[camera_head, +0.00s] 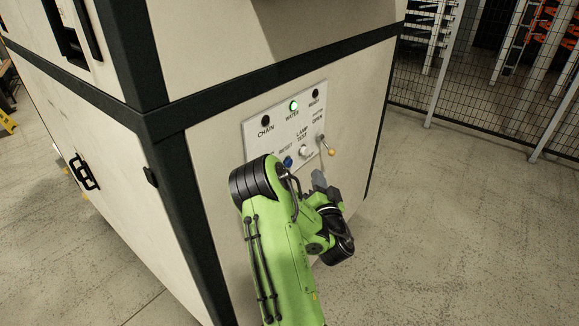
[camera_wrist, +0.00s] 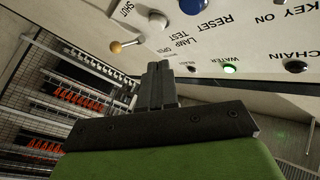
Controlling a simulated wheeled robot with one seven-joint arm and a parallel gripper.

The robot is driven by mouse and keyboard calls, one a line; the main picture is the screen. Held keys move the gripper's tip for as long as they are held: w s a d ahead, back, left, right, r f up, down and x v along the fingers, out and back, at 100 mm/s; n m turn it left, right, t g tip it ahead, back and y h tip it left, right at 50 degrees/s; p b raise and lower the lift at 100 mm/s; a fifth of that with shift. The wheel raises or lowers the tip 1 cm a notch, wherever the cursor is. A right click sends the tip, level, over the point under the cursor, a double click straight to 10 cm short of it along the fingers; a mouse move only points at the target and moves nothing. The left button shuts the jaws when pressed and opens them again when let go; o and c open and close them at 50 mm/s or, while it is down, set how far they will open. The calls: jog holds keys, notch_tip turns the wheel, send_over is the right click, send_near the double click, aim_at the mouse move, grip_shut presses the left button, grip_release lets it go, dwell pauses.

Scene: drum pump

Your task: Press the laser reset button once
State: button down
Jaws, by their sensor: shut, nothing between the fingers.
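The blue button labelled RESET (camera_head: 288,162) is on the white control panel (camera_head: 262,113) on the cabinet's side. It also shows at the top edge of the wrist view (camera_wrist: 192,5), partly cut off. My gripper (camera_head: 319,179) is in front of the panel's lower right, to the right of the blue button. In the wrist view its dark fingers (camera_wrist: 159,70) are together and empty, beneath the panel labels and apart from the blue button. Whether the fingertips touch the panel cannot be told.
Beside RESET is a white LAMP TEST button (camera_head: 305,151). A shutter lever with an orange knob (camera_head: 331,152) sticks out further right. The WATER lamp (camera_head: 293,106) glows green; the CHAIN lamp (camera_head: 265,121) is dark. A mesh fence (camera_head: 480,80) stands behind; the floor between is clear.

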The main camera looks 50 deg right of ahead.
jog(key=w+b, duration=0.2)
jog(key=w, duration=0.4)
jog(key=shift+a, duration=0.2)
dwell(1.7)
jog(key=shift+w, duration=0.4)
jog(key=shift+w, duration=0.5)
dwell(0.4)
jog(key=shift+s, duration=0.15)
jog(key=shift+s+p, duration=0.45)
jog(key=shift+s, duration=0.35)
